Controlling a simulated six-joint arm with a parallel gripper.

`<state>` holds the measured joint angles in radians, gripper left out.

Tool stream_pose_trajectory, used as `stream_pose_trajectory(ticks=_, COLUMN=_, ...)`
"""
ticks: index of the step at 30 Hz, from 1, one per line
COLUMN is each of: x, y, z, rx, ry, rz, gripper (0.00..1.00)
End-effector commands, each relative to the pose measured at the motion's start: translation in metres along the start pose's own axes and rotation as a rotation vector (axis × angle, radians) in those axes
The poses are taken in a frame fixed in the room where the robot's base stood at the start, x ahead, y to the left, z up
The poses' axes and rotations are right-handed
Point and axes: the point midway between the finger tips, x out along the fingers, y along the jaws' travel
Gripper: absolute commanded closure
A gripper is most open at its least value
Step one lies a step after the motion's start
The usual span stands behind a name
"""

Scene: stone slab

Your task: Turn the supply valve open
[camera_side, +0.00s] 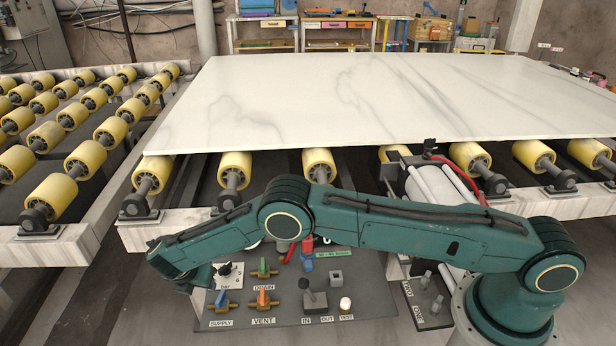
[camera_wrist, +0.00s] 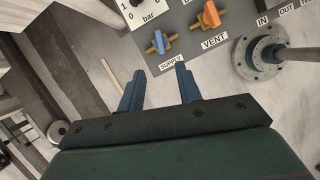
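The supply valve (camera_wrist: 158,42) has a small blue handle on a brass body, with its SUPPLY label (camera_wrist: 171,60) beside it. The handle stands crosswise to the brass body. In the side view the valve (camera_side: 221,300) sits at the panel's front left. My gripper (camera_wrist: 158,78) shows two blue fingers spread apart with nothing between them. In the wrist view the valve lies just beyond the fingertips, apart from them. In the side view my arm's end is left of the panel, and the fingers cannot be made out.
The vent valve (camera_side: 263,299), with an orange handle, is right of supply; the drain valve (camera_side: 264,268) is behind it. A pressure gauge (camera_side: 228,276) stands behind supply. A white stone slab (camera_side: 380,95) lies on rollers behind the panel.

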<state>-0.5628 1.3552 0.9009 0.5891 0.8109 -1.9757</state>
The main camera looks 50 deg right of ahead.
Motion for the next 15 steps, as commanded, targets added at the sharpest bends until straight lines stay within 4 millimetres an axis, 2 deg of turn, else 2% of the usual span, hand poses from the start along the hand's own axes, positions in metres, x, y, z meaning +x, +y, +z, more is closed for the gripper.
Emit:
stream_pose_trajectory(ticks=7, x=0.004, y=0.002, z=0.007, rx=0.005, ry=0.051, rz=-0.002, gripper=0.65)
stream_pose_trajectory(ticks=15, x=0.013, y=0.005, z=0.031, rx=0.012, ry=0.221, rz=-0.003, gripper=0.65)
